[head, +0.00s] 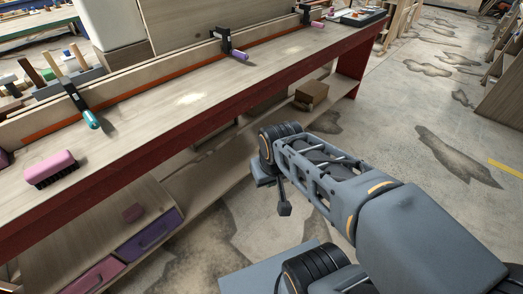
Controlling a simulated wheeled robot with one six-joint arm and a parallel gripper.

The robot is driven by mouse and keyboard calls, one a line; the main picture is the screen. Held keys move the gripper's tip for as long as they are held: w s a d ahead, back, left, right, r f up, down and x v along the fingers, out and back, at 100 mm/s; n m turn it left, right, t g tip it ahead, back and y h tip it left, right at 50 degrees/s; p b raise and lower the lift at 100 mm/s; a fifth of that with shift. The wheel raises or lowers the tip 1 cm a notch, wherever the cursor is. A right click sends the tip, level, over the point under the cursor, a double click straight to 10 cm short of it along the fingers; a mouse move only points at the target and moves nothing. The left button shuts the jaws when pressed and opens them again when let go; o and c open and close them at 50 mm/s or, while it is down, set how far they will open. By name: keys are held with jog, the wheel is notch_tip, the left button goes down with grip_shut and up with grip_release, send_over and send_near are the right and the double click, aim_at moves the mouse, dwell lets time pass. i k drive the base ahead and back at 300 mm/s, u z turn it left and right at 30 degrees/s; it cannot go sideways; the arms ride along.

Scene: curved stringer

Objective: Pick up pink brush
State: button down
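The pink brush (49,168) lies on the wooden bench top (150,125) at the left of the head view. It has a pink block back and dark bristles facing down on the wood. My gripper (275,195) hangs at the end of my arm, in front of the bench and over the floor. It is well to the right of the brush and apart from it. Its dark finger parts are small and partly hidden by the arm, so I cannot tell how far apart they stand. I see nothing held in it.
Clamps with purple handles (236,52) grip the strip. A lower shelf holds drawers (148,238) and a brown box (311,95). The bench top around the brush is mostly clear.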

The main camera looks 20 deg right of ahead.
aim_at(38, 175)
jog(key=u, duration=1.9)
jog(key=k, duration=0.5)
jog(key=u, duration=1.15)
jog(key=i, duration=1)
jog(key=z, duration=0.5)
jog(key=i, duration=0.8)
jog(key=z, duration=0.75)
